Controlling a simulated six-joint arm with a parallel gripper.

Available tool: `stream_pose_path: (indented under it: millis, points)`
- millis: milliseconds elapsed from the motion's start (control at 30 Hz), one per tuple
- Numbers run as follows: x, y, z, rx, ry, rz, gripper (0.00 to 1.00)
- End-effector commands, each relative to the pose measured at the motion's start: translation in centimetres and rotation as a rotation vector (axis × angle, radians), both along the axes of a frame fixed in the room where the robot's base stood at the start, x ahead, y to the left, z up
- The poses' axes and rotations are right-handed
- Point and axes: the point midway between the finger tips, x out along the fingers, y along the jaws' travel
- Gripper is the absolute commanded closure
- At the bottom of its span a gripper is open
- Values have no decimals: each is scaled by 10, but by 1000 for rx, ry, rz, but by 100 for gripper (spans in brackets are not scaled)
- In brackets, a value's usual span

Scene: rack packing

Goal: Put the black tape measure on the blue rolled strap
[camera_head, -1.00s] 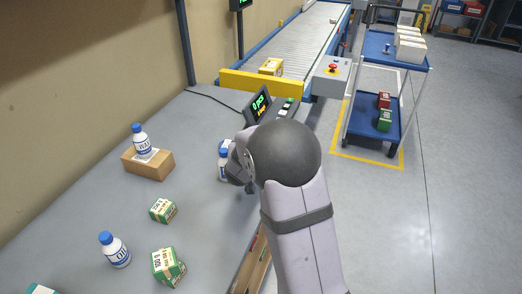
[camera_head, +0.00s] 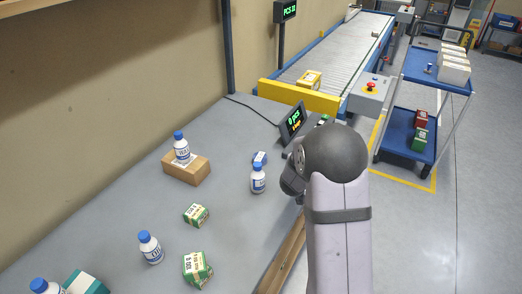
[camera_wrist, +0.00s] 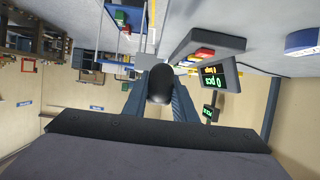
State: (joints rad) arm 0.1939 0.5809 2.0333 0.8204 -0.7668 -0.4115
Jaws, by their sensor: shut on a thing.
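My gripper (camera_wrist: 160,90) is shut on a dark rounded thing, which I take to be the black tape measure (camera_wrist: 160,84), in the wrist view. It is held between the two fingers, clear of the table. In the head view the wrist (camera_head: 293,180) is at the table's right edge, and my arm hides the fingers and held thing. A small blue and white thing (camera_head: 260,157) lies on the table behind a bottle; it may be the blue rolled strap, but it is too small to be certain. A blue-sided round thing (camera_wrist: 302,43) is cut off at the wrist view's right edge.
A white bottle with a blue cap (camera_head: 258,179) stands left of my wrist. A green carton (camera_head: 196,214) lies nearer. The display (camera_head: 292,121) stands behind my wrist. The middle of the table is fairly clear.

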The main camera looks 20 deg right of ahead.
Motion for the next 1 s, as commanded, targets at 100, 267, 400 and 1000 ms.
stream_pose_path:
  millis: [100,267,400,1000]
  points:
    - [12,-21,10,-1,-3,34,100]
    - [34,-29,19,-2,-4,134,100]
    - [57,-29,30,-2,-6,240,100]
    - [132,23,60,-3,-4,662,100]
